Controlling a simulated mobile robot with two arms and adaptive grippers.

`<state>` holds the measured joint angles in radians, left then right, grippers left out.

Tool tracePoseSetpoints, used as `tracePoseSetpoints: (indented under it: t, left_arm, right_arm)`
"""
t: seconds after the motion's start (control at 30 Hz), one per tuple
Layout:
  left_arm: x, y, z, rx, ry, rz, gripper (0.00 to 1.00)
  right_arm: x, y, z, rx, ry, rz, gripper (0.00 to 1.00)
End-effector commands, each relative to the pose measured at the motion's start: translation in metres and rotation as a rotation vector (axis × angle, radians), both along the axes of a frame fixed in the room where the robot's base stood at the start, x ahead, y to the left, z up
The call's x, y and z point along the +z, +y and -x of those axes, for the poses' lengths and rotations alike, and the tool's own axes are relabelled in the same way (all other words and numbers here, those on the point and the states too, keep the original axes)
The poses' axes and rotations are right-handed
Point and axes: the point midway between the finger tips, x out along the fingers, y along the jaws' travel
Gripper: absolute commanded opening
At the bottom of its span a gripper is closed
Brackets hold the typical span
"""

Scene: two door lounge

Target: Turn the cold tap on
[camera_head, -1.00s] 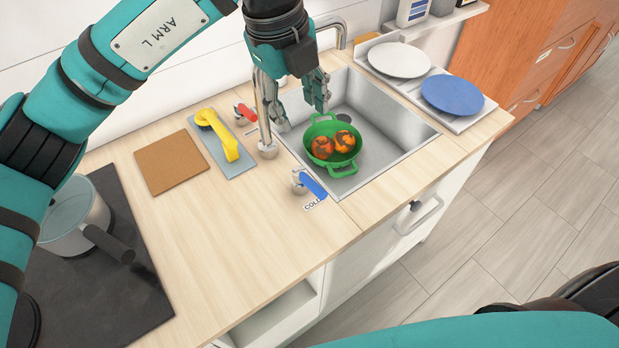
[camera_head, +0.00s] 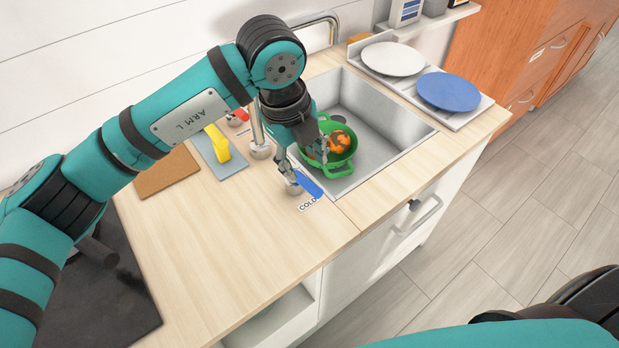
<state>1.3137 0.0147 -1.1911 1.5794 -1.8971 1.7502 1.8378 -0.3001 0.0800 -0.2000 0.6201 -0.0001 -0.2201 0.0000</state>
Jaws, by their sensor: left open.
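The cold tap handle (camera_head: 309,185) is a blue lever on a short metal base at the sink's front left corner, with a "COLD" label beside it. My left gripper (camera_head: 306,168) is open just above and behind the blue lever, its fingers around the tap base area; I cannot tell whether they touch it. The red tap handle (camera_head: 239,116) and the metal spout (camera_head: 259,140) stand to the left of the gripper, partly hidden by my arm. My right gripper is not in view.
A white plate (camera_head: 393,58) and a blue plate (camera_head: 449,91) lie on the rack at right. The front counter is clear.

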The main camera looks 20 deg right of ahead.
Motion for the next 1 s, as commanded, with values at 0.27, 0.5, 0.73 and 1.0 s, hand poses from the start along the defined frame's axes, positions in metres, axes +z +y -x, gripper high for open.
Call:
tracePoseSetpoints:
  t: [0.27, 0.5, 0.73, 1.0]
  left_arm:
    - [-0.055, -0.01, -0.003, 0.0, 0.004, -0.001, 0.44]
    - [-0.08, -0.015, -0.005, 0.0, 0.001, 0.0, 0.44]
    - [-0.085, -0.016, -0.006, 0.0, 0.0, 0.0, 0.44]
    - [-0.084, -0.015, -0.006, 0.0, 0.0, 0.001, 0.23]
  right_arm:
    - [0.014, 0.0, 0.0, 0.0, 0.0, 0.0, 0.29]
    - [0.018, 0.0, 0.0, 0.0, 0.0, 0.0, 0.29]
    - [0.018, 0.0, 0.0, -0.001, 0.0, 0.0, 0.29]
    - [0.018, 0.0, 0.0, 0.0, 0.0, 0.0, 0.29]
